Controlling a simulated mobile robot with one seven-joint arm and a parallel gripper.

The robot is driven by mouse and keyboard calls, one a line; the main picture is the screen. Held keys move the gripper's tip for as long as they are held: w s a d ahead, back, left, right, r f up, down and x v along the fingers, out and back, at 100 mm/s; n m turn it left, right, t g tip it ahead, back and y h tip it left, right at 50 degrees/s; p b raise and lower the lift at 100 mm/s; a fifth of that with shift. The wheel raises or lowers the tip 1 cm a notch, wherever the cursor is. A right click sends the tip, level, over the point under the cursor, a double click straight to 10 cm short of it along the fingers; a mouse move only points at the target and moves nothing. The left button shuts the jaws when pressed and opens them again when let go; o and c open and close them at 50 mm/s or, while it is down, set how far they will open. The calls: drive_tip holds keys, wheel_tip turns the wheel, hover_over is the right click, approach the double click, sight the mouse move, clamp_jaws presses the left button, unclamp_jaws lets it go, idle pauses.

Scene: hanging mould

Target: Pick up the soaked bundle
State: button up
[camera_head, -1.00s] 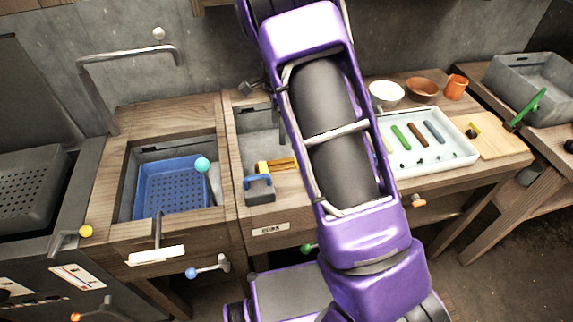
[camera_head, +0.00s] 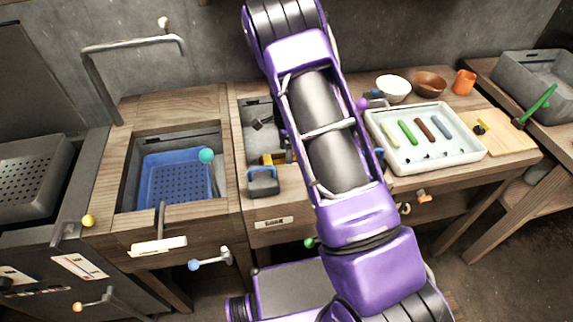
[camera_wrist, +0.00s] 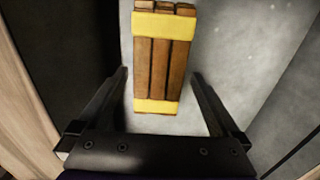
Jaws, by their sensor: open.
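The bundle (camera_wrist: 165,68) is several brown sticks side by side with a yellow band near each end. It lies in a grey basin (camera_wrist: 225,40) and fills the upper middle of the wrist view. In the head view only part of the bundle (camera_head: 268,159) shows; my arm hides the rest. My gripper (camera_wrist: 160,75) is open and empty. Its two dark fingers appear on either side of the bundle, with a gap on each side. I cannot tell how far above it they are. In the head view my arm mostly hides the gripper.
A grey block with a blue handle (camera_head: 263,182) stands at the basin's front, close to the bundle. A blue perforated basket (camera_head: 180,180) sits in the left sink. A white tray (camera_head: 455,150) with several coloured sticks is at right.

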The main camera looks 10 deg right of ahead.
wheel_tip(320, 180, down, 4)
drive_tip(key=shift+d+r, duration=0.1)
clamp_jaws()
idle(0.5)
